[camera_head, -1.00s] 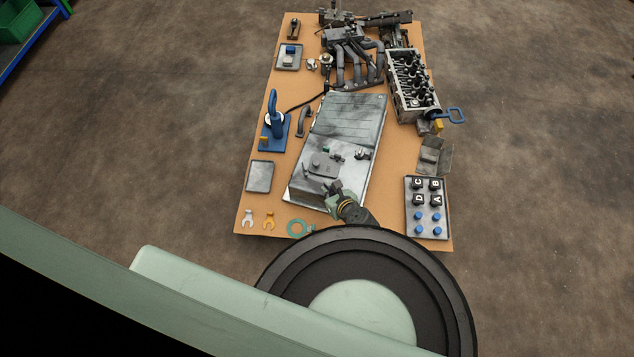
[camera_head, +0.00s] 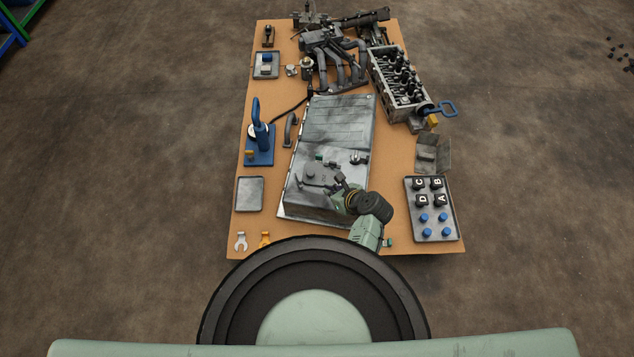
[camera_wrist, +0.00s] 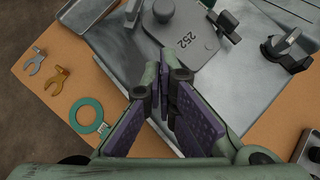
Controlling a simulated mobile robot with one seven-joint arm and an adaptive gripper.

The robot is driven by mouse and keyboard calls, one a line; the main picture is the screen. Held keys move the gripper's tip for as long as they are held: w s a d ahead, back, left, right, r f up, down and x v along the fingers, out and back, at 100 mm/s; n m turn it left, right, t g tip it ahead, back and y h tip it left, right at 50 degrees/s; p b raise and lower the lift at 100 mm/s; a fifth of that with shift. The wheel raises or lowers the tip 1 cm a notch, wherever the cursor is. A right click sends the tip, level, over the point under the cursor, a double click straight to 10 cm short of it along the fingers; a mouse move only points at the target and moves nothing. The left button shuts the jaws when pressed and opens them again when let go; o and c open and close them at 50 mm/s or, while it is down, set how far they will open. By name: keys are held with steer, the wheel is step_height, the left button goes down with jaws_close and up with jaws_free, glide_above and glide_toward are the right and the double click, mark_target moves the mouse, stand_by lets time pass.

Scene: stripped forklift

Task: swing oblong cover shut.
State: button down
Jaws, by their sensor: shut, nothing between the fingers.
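A grey oblong plate marked 252 (camera_wrist: 185,38), with a round knob on it, lies on the near part of the large grey metal case (camera_head: 338,125); it also shows in the head view (camera_head: 318,172). It looks like the oblong cover, but I cannot tell how it is hinged or how far it stands open. My gripper (camera_wrist: 179,80) is shut and empty, its tips beside the near edge of the plate. I cannot tell whether they touch it. In the head view my gripper (camera_head: 343,190) is over the case's near right part and hides some of it.
A black clamp-like part (camera_wrist: 288,48) sits right of the plate. A tray with lettered blocks and blue pegs (camera_head: 431,208) is at the board's near right. Two fork-shaped pieces and a green ring (camera_wrist: 90,115) lie left of the gripper. An engine head (camera_head: 398,80) stands at the far right.

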glide_above(316, 186)
steer(key=s+d, duration=0.1)
steer(key=s, duration=0.1)
step_height(316, 186, down, 2)
steer(key=shift+d+f, duration=0.15)
steer(key=shift+f, duration=0.1)
steer(key=shift+w+a+f, duration=0.1)
steer(key=shift+w+a, duration=0.2)
steer(key=shift+w, duration=0.05)
steer(key=shift+w+a+p, duration=0.25)
steer(key=shift+w+p, duration=0.15)
steer(key=shift+p, duration=0.2)
steer(key=shift+w+a, duration=0.15)
